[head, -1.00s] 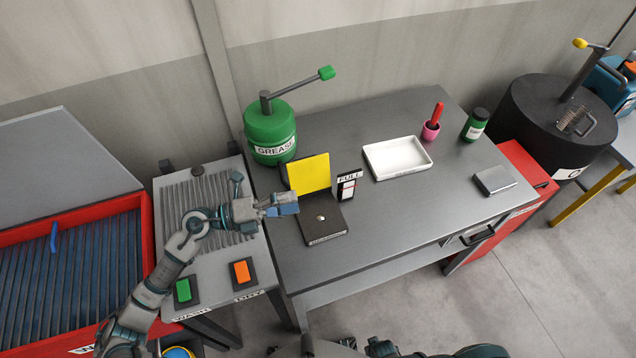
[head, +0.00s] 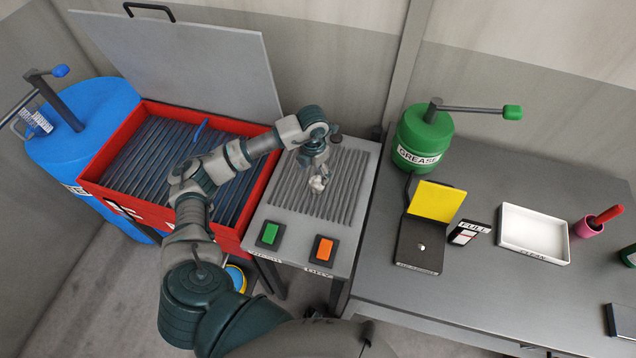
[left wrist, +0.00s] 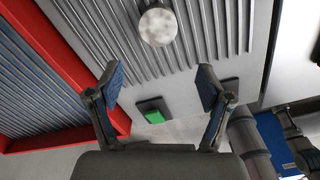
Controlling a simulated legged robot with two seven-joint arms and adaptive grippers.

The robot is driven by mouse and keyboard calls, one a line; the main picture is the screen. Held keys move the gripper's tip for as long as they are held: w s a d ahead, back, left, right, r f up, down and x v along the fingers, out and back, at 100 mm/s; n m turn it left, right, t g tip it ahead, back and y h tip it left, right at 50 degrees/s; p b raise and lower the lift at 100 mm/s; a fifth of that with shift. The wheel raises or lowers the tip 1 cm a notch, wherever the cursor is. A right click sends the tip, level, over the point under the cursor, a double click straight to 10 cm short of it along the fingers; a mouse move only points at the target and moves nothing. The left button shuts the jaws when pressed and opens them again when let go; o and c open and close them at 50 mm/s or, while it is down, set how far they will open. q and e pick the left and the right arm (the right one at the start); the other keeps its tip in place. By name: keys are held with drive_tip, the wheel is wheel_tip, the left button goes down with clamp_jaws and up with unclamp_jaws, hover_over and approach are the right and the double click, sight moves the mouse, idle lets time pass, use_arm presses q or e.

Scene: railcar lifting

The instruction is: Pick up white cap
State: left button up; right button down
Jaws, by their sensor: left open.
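The white cap (left wrist: 157,25) is a round, mottled whitish disc on the ribbed grey drying table (left wrist: 120,50), near the top of the left wrist view. In the head view it is a small pale shape (head: 318,184), partly hidden by my gripper. My left gripper (head: 315,170) points down close over it in the head view. In the left wrist view the gripper (left wrist: 160,90) is open, its two blue-padded fingers apart with nothing between them. The cap lies beyond the fingertips there.
A red wash bin (head: 252,215) with an open lid (head: 190,60) stands left of the ribbed table. Green (head: 270,234) and orange (head: 323,249) buttons sit at its front. The grey workbench (head: 480,290) to the right holds a green grease can (head: 422,140) and a white tray (head: 534,235).

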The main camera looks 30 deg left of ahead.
sight(315, 183)
use_arm(q)
wheel_tip(315, 183, down, 4)
drive_tip(key=shift+r, duration=0.1)
drive_tip(key=shift+w+a+f+p, duration=0.1)
drive_tip(key=shift+w+f+p, duration=0.15)
drive_tip(key=shift+f, duration=0.65)
drive_tip(key=shift+w+d+f+p, duration=0.1)
drive_tip(key=shift+w+f+p, duration=0.1)
drive_tip(key=shift+f, duration=0.65)
drive_tip(key=shift+w+a+f+p, duration=0.1)
drive_tip(key=shift+w+f+p, duration=0.15)
drive_tip(key=shift+f, duration=0.65)
drive_tip(key=c, duration=1)
